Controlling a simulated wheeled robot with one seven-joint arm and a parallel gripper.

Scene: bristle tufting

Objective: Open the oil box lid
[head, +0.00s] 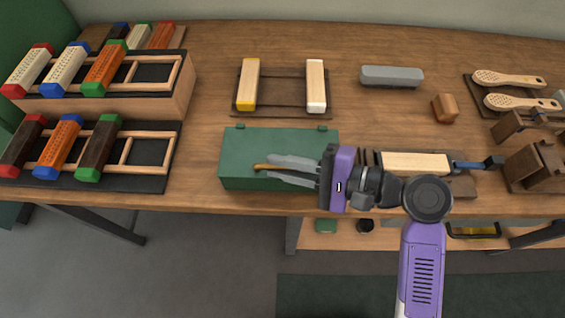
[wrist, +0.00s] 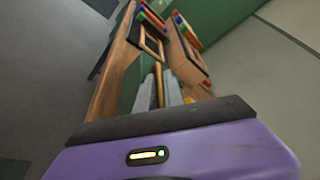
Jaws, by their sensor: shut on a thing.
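The green oil box (head: 240,180) stands near the front edge of the bench. Its lid (head: 275,142) looks shut, with two dark hinges along the back edge. A brass handle (head: 261,167) shows at the box's front, and in the wrist view the brass bar (wrist: 159,82) runs between my fingers. My gripper (head: 268,170) reaches in from the right, its two grey fingers shut on the brass handle. The fingers cover part of the box's front, and in the wrist view only a strip of the green box (wrist: 131,85) shows.
Racks with coloured brush blocks (head: 150,105) stand on the left. Behind the box, a dark tray (head: 285,92) holds two pale blocks. A pale block (head: 415,163) lies on the right beyond my wrist. A grey bar (head: 391,76) lies further back.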

